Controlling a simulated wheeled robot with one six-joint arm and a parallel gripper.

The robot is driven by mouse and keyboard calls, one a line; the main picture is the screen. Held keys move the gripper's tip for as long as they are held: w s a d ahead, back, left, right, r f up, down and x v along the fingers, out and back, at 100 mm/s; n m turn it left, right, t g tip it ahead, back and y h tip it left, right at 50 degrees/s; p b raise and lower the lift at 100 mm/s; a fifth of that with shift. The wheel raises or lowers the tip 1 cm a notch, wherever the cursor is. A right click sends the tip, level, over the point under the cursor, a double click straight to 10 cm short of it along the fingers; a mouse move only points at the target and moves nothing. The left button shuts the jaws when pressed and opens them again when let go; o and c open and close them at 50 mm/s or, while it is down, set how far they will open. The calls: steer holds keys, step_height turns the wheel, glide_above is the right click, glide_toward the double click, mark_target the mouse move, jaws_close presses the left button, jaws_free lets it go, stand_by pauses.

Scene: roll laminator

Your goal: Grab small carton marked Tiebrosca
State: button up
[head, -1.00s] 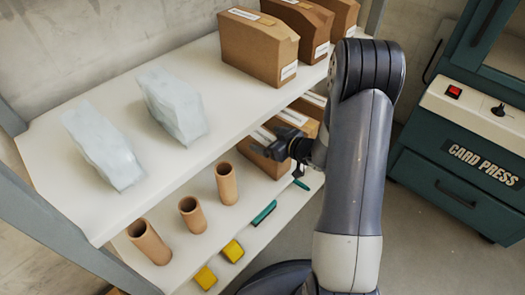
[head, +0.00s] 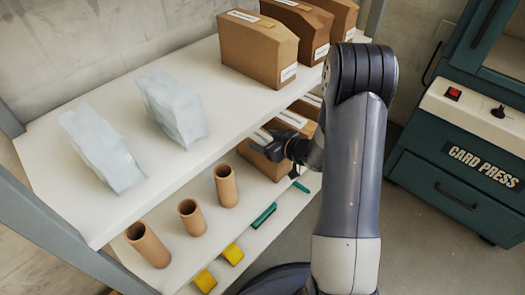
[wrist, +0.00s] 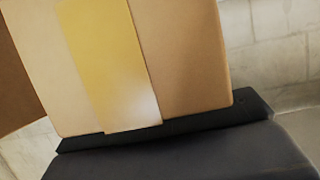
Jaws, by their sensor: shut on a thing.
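A small brown carton (head: 258,166) with a pale label stands on the lower shelf, partly hidden by my gripper and the upper shelf. Its lettering is too small to read. My gripper (head: 270,150) is at the carton's near upper part and is shut on it. In the wrist view the carton (wrist: 190,55) fills the middle, with a yellowish tape strip down its face. A dark part of my gripper (wrist: 165,135) lies across its lower edge.
Other cartons (head: 292,119) stand right behind it. Larger boxes (head: 256,50) and two pale wrapped packs (head: 172,108) are on the upper shelf (head: 215,100). A card press (head: 470,150) stands right.

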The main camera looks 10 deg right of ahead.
steer(key=c, duration=0.7)
steer(key=shift+c, duration=0.4)
steer(key=shift+r, duration=0.1)
